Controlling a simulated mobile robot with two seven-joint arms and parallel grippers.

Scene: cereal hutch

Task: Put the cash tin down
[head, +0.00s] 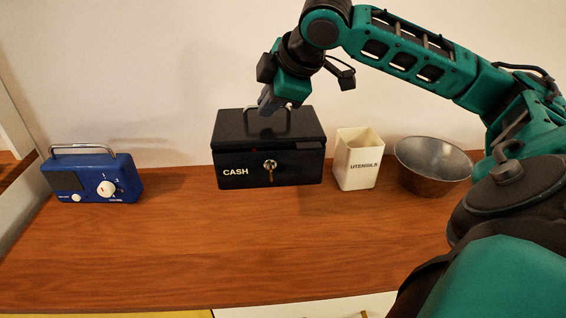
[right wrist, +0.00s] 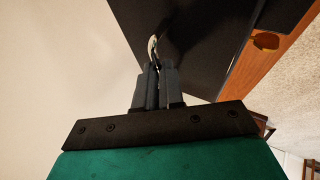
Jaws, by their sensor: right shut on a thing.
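The cash tin (head: 245,160) is a black box with a white CASH label and a key in its front lock. It is upright at the back of the wooden counter; I cannot tell whether its base touches the wood. My right gripper (head: 268,104) is above the lid, shut on the tin's handle (head: 289,120). In the right wrist view the fingers (right wrist: 158,75) are closed on the handle (right wrist: 153,48), with the dark tin (right wrist: 205,40) beyond. My left gripper is not in view.
A blue radio (head: 95,178) stands at the left. A white utensils pot (head: 356,160) stands close to the right of the tin, and a metal bowl (head: 432,168) is further right. The wooden counter (head: 190,250) is clear in front and between radio and tin.

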